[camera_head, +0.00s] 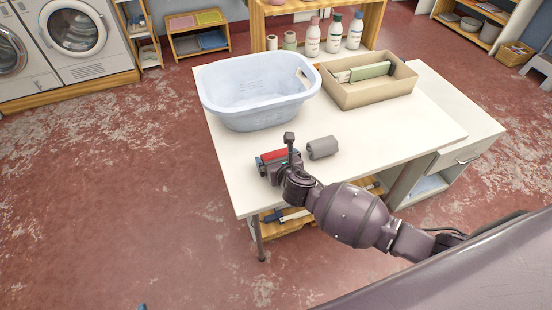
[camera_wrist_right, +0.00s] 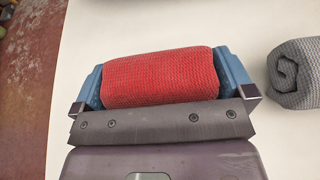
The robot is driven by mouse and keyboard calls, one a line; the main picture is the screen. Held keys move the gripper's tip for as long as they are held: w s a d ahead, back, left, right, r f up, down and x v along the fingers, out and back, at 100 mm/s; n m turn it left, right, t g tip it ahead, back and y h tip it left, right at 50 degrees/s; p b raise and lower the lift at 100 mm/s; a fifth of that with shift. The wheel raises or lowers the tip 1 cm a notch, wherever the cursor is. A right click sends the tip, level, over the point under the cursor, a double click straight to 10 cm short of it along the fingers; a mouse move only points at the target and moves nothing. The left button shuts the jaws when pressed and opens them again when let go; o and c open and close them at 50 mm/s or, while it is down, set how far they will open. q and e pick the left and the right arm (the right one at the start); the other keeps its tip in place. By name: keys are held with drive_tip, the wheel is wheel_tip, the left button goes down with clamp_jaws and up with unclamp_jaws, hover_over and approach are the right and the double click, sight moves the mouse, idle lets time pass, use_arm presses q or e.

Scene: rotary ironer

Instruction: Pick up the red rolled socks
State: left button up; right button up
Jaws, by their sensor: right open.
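The red rolled socks (camera_wrist_right: 160,76) lie on the white table (camera_head: 228,165) near its left front part. In the head view the red socks (camera_head: 273,156) are partly hidden by my right gripper (camera_head: 275,163). In the wrist view my right gripper (camera_wrist_right: 162,84) is open, with one blue finger at each end of the roll. The socks fill most of the gap between the fingers; I cannot tell if they touch both. A small blue tip at the bottom edge of the head view looks like part of my left gripper (camera_head: 142,306); its jaws are hidden.
Grey rolled socks (camera_head: 322,147) lie just right of the red ones. A light blue basket (camera_head: 258,92) and a cardboard box (camera_head: 370,88) with a green item stand behind. The table's left and front edges are close; its right front part is clear.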

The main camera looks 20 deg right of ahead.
drive_tip(key=shift+r, duration=0.1)
drive_tip(key=c, duration=0.6)
